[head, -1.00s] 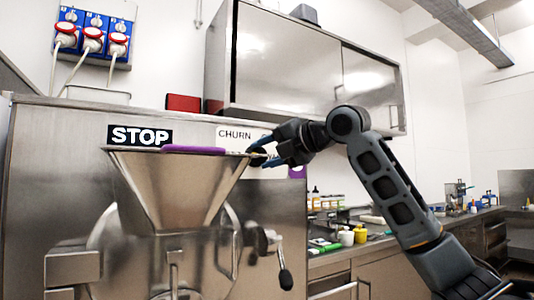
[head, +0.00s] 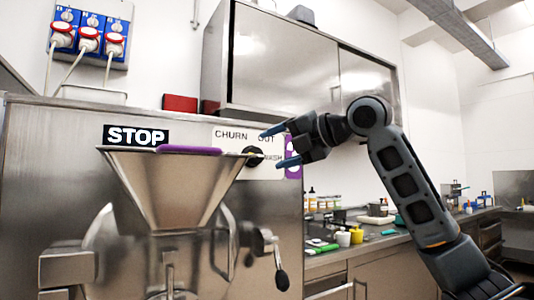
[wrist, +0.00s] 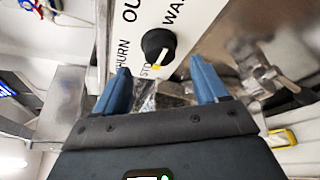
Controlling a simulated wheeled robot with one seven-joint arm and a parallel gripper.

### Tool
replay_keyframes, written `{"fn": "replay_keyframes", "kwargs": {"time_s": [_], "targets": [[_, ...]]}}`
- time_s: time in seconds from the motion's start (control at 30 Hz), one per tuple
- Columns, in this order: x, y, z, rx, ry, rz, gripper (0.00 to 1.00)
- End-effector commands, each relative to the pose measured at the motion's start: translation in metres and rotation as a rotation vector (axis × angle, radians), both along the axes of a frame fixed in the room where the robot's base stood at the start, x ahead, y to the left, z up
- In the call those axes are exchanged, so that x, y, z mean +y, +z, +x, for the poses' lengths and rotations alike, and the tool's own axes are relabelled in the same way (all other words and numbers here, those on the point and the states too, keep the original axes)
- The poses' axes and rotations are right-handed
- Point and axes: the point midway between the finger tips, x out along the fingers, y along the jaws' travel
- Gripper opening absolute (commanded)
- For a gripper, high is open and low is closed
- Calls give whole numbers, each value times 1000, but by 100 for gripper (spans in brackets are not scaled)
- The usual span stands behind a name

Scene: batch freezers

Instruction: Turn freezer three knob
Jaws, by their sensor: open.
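The knob (head: 254,155) is a small black dial on a white label plate (head: 232,134) on the steel freezer front, with CHURN, OUT and WASH printed around it. In the wrist view my gripper (wrist: 160,70) faces the knob, which appears just beyond and between the fingertips. The fingers look apart from it.
A steel hopper (head: 170,185) with a purple item (head: 188,150) on its rim stands in front, left of the knob. A steel cabinet (head: 290,60) is above. A counter with containers lies right.

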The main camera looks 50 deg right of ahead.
Motion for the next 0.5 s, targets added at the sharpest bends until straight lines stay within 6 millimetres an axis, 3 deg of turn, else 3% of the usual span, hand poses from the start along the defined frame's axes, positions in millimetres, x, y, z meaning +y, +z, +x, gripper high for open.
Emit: {"fn": "replay_keyframes", "kwargs": {"time_s": [0.2,0.5], "targets": [[-2,5,-25,-1,-1,-1,72],[-2,5,-29,1,0,-1,72]]}}
